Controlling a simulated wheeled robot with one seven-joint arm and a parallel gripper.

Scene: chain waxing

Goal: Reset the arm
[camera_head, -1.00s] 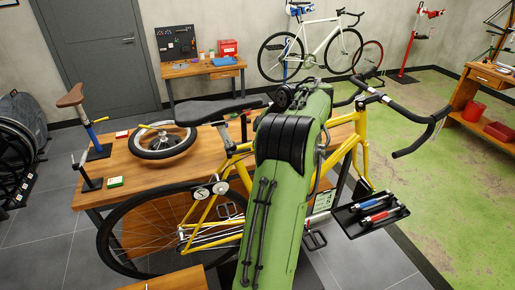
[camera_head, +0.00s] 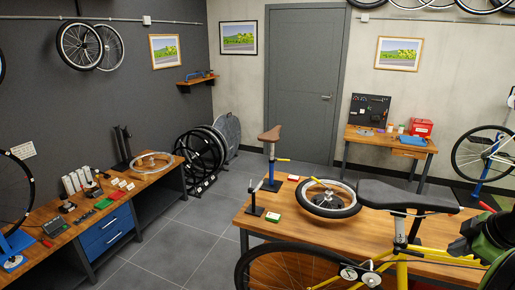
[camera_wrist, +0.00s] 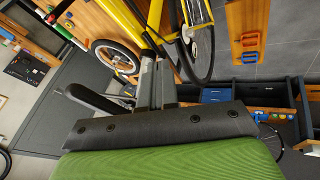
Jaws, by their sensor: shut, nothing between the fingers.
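My gripper (camera_wrist: 166,84) shows in the wrist view as a narrow grey and dark pair of fingers, closed together with nothing between them. It stands out past the black edge of my green arm, with the yellow bike (camera_wrist: 150,25) behind it. In the head view, only a green and black part of my arm shows at the right edge, and the gripper is out of that view. The yellow bike (camera_head: 402,268) stands at the lower right there, with its black saddle (camera_head: 408,195) in front of the wooden table.
The wooden table (camera_head: 262,218) holds a loose wheel (camera_head: 330,198) and a saddle on a blue post (camera_head: 271,150). A workbench (camera_head: 62,238) with blue drawers lines the left wall. A bench (camera_head: 385,143) with a red box stands at the back. Grey floor between the benches is clear.

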